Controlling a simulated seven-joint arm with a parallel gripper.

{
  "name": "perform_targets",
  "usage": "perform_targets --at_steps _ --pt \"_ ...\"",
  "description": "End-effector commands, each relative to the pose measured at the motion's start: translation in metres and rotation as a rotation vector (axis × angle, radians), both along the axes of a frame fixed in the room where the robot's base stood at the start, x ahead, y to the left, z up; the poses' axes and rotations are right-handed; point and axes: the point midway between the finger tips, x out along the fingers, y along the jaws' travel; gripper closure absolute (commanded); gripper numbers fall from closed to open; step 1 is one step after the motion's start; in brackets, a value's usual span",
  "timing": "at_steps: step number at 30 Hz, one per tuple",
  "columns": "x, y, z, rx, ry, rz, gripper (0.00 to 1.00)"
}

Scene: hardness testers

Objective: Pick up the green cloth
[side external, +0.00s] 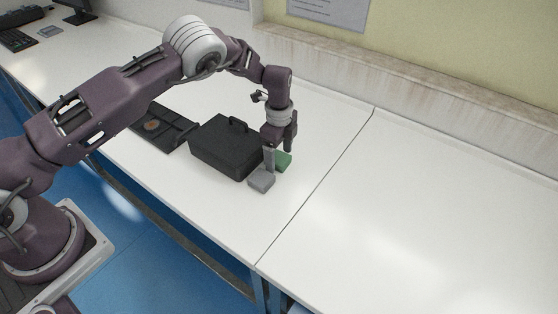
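The green cloth (284,160) is a small folded block on the white table, just right of the black case. My gripper (279,160) points down at it, with one finger on its near left side and the other toward its far right. The fingers stand apart. The cloth shows partly behind the near finger. I cannot tell whether the fingers touch the cloth.
A grey block (261,180) lies close in front of the cloth. The black case (225,148) with a handle stands just left of my gripper. A black tray-like item (160,128) lies further left. The table (430,200) on the right is clear.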

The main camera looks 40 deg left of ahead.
Motion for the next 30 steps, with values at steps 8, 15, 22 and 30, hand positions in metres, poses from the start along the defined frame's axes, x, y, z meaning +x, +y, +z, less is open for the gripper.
perform_targets --at_steps 8,15,22,30 --pt "0.0 0.0 0.0 0.0 0.001 0.001 0.77" --pt "0.0 0.0 0.001 0.0 0.0 0.001 0.88" --pt "0.001 0.0 0.043 -0.002 -0.004 0.001 0.88" --pt "0.0 0.0 0.096 -0.001 -0.001 0.002 0.88"
